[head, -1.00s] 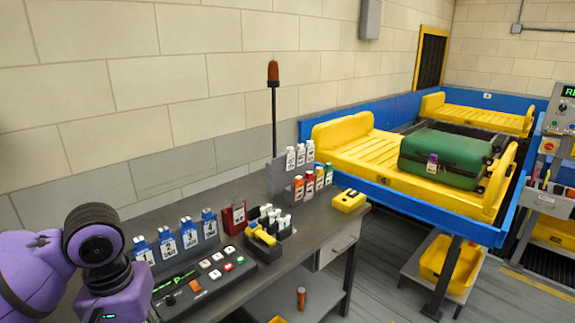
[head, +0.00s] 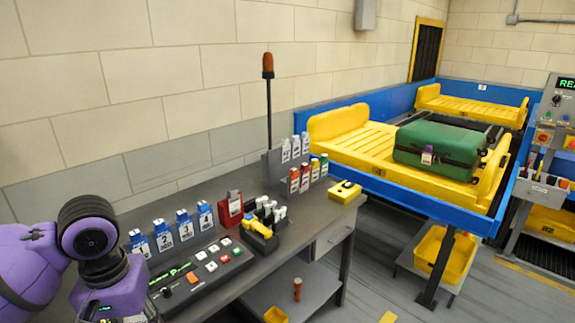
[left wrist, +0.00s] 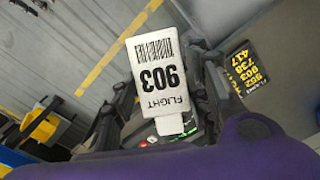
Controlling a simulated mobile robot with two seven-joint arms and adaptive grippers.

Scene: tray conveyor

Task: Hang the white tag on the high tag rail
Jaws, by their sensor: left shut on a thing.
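In the left wrist view a white tag (left wrist: 158,70) printed "FLIGHT 903" with a barcode is held by my left gripper (left wrist: 160,112), which is shut on it. The dark fingers are on both sides of the tag. In the head view only my purple left arm shows at lower left; its fingertips and the held tag are out of sight. The high tag rail (head: 272,166) stands at the far end of the workbench, with several white tags (head: 296,148) on its upper row and coloured tags (head: 305,176) below. The held tag is apart from the rail. My right gripper is not in view.
The workbench (head: 322,214) carries blue numbered tags (head: 185,226), a red holder (head: 231,208), a button panel (head: 205,268), a bin of stamps or tools (head: 262,230) and a yellow block (head: 345,190). A beacon pole (head: 269,110) rises behind. A green suitcase (head: 436,150) lies on a yellow conveyor tray.

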